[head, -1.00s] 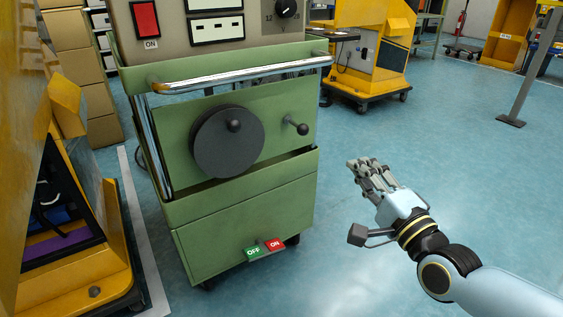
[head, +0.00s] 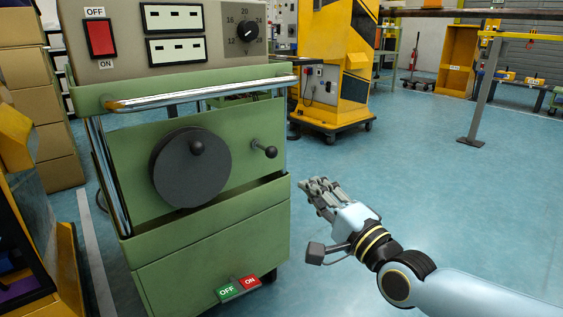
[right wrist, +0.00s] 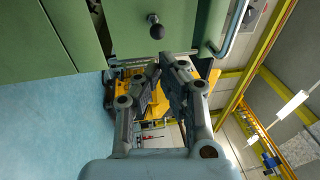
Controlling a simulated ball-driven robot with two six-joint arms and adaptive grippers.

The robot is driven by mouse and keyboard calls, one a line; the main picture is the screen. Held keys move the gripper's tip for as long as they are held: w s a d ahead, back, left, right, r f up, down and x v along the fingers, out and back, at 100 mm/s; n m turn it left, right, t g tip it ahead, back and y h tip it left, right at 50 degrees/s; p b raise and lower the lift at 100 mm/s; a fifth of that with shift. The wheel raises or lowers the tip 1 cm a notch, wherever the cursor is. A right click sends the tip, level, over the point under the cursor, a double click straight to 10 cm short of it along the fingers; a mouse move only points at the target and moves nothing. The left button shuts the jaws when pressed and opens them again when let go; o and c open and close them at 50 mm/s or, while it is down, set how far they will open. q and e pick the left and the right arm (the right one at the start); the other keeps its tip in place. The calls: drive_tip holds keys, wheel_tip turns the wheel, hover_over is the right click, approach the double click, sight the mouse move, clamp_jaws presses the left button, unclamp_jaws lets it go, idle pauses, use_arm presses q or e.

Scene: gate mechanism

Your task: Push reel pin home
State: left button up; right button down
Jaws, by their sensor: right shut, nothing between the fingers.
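A dark round reel (head: 178,178) with a small knob on its face is mounted on the green front panel of a cart (head: 215,245). To its right, a pin with a black ball end (head: 270,152) sticks out of the panel; this pin also shows in the right wrist view (right wrist: 156,30). I take it to be the reel pin. My right gripper (head: 307,187) is shut and empty, to the right of and below the pin in the head view, apart from it. In the right wrist view the closed fingertips (right wrist: 161,68) point toward the cart, below the pin. My left gripper is not in view.
A chrome handrail (head: 200,92) runs across the cart above the panel. A control box with a red switch (head: 100,38) sits on top. OFF and ON pedals (head: 238,288) are low on the cart.

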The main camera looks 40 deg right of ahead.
approach(275, 154)
drive_tip(key=w, duration=0.4)
drive_tip(key=w+r+b, duration=0.1)
drive_tip(key=w, duration=0.1)
drive_tip(key=shift+d, duration=0.1)
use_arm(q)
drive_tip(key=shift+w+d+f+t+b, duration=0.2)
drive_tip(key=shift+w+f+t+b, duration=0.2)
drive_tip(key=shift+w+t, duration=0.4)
use_arm(e)
drive_tip(key=shift+w+r, duration=0.1)
drive_tip(key=shift+w, duration=0.5)
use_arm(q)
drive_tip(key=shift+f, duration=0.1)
